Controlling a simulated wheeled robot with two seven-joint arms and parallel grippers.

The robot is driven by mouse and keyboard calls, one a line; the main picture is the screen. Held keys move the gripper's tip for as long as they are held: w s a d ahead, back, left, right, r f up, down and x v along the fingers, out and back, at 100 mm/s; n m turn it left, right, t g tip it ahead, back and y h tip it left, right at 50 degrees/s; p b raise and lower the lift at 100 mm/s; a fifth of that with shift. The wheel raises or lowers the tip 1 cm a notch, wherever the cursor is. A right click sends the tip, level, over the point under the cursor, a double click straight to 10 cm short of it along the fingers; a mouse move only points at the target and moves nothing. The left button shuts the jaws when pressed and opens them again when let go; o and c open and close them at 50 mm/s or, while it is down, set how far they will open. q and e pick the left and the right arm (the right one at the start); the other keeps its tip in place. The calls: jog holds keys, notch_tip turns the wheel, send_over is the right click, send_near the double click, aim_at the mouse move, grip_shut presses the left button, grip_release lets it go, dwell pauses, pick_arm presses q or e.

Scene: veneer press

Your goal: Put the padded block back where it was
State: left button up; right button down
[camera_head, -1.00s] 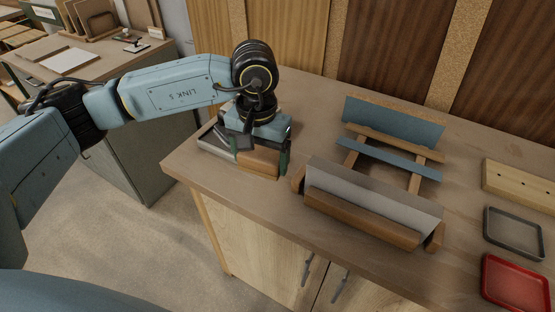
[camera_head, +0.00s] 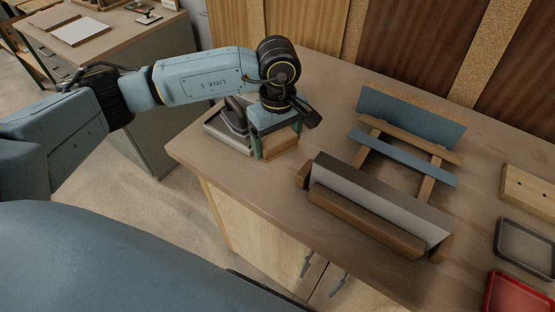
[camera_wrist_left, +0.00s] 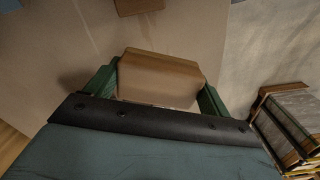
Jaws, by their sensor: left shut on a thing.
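My left gripper (camera_head: 279,140) is shut on the padded block (camera_head: 282,147), a brown, wood-coloured block, near the left end of the workbench. In the left wrist view the block (camera_wrist_left: 160,78) sits between the two green fingers, with its far face bare. The gripper and wrist hide the block's upper part in the head view. I cannot tell whether its underside touches the bench. My right gripper is not in view.
A grey tray (camera_head: 221,138) holding a dark iron-like tool (camera_head: 236,115) stands just left of the block.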

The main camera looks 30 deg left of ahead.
aim_at(278, 137)
pick_arm(q)
jog(key=shift+w+f, duration=0.1)
jog(key=shift+f, duration=3.35)
jog(key=shift+f, duration=0.2)
jog(key=o, duration=0.9)
jog(key=shift+r, duration=0.1)
notch_tip(278, 137, up, 12)
jog(key=shift+r, duration=0.1)
